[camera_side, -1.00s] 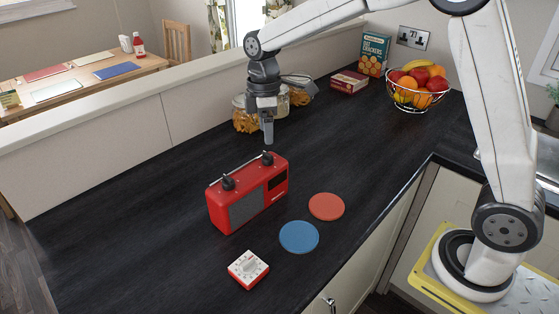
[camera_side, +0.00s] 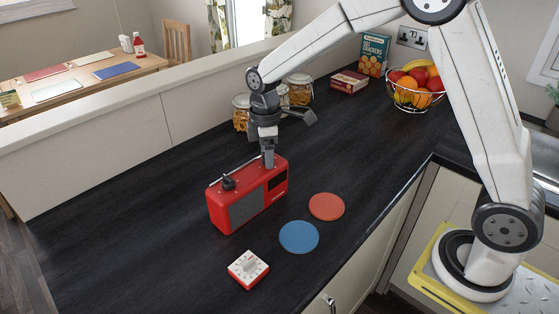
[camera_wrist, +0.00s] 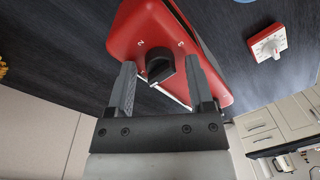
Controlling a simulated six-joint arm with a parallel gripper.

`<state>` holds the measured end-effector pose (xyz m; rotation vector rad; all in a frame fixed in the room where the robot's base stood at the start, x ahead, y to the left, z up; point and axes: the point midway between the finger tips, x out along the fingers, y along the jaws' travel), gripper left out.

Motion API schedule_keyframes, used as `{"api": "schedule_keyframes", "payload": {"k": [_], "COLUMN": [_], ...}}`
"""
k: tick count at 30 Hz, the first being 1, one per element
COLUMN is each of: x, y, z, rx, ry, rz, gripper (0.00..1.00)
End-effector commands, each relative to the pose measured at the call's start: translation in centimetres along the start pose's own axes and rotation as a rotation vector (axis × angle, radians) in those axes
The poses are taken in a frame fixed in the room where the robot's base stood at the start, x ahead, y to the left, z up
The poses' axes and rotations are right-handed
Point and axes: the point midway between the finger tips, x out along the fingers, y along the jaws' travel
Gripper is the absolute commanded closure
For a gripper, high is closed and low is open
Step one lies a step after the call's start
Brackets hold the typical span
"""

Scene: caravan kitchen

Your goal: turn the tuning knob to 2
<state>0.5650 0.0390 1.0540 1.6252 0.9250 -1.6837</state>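A red radio (camera_side: 248,208) with a grey speaker grille stands upright on the dark worktop. A black knob (camera_side: 228,183) shows at the left of its top. My gripper (camera_side: 268,163) points down at the right end of the top and hides the knob there. In the wrist view, my gripper's fingers (camera_wrist: 159,82) stand apart on both sides of a black knob (camera_wrist: 161,68), with a gap on each side. The printed marks 2 and 3 show beyond this knob on the red top. A small white mark shows near the knob's lower edge; its pointer direction is hard to tell.
A white and red timer (camera_side: 248,269), a blue disc (camera_side: 299,237) and a red disc (camera_side: 326,206) lie in front of the radio. Glass jars (camera_side: 299,90) stand behind my gripper. A fruit basket (camera_side: 416,97) is at the back right. The worktop left of the radio is clear.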

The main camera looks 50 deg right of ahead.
Motion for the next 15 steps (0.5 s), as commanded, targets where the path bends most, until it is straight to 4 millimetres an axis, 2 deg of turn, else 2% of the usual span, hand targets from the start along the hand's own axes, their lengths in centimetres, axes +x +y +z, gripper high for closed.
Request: {"api": "schedule_keyframes", "payload": {"k": [1,3,5,6,15], "x": [-0.01,-0.01,-0.01,-0.01,-0.02], "y": [0.00,0.00,0.01,0.01,0.02], "z": [0.01,0.01,0.01,0.01,0.03], "rx": [0.000,0.000,0.000,0.000,0.017], "ry": [0.000,0.000,0.000,0.000,0.001], "rz": [0.000,0.000,0.000,0.000,0.000], "gripper": [0.52,0.74,0.94,1.00,1.00]}}
